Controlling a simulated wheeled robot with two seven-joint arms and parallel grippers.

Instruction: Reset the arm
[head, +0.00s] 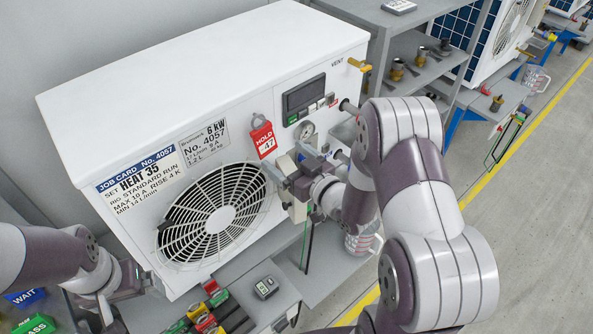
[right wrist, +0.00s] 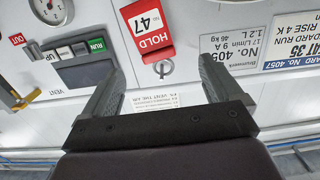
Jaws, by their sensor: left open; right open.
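My right gripper (head: 284,172) is in front of the white pump unit (head: 220,75), just below its red HOLD 47 tag (head: 263,137). In the right wrist view its two fingers (right wrist: 160,85) are spread with nothing between them. The tag (right wrist: 150,30) and a small printed label (right wrist: 153,102) show beyond the fingers; I cannot tell the gap to the panel. My left gripper (head: 106,310) hangs at the lower left, low beside the unit's front. It is open; its fingers are small and partly hidden by my left arm.
The unit's front carries a job card (head: 140,182), a fan grille (head: 214,214), a display (head: 304,95) and a gauge (head: 307,130).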

